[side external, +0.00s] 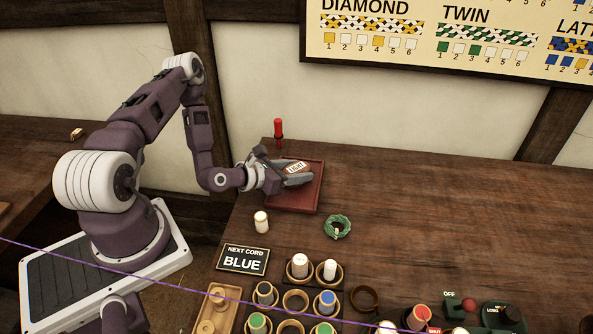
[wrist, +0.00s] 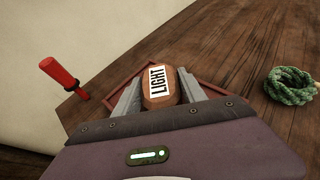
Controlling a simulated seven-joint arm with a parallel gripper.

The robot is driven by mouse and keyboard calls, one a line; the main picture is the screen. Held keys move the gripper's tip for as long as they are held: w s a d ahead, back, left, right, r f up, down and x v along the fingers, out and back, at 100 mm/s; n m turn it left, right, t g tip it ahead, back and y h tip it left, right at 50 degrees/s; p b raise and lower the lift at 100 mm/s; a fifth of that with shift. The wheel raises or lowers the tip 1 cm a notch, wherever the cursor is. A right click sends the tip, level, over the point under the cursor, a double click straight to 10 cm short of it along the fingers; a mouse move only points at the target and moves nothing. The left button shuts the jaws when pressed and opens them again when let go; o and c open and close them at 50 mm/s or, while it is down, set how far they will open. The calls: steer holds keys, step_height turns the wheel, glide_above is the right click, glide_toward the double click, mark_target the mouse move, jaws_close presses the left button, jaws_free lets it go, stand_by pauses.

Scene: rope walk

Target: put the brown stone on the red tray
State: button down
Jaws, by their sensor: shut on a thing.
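The brown stone (wrist: 158,93) is rounded and carries a white label reading "LIGHT". My gripper (wrist: 160,92) is shut on it, with one grey finger on each side. In the side view my gripper (side external: 295,174) is over the red tray (side external: 292,203), and the stone (side external: 295,165) shows between the fingers. The tray's rim also shows behind the stone in the wrist view (wrist: 202,85). I cannot tell whether the stone touches the tray floor or is held just above it.
A red-handled tool (side external: 278,132) stands upright behind the tray. A green rope coil (side external: 338,227) lies to the right and a white spool (side external: 261,221) in front. Several spools in holders (side external: 297,299) and a "NEXT CORD BLUE" sign (side external: 242,259) are nearer.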

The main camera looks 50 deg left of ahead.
steer(key=shift+f, duration=0.1)
steer(key=c, duration=0.7)
jaws_free()
steer(key=shift+o, duration=0.2)
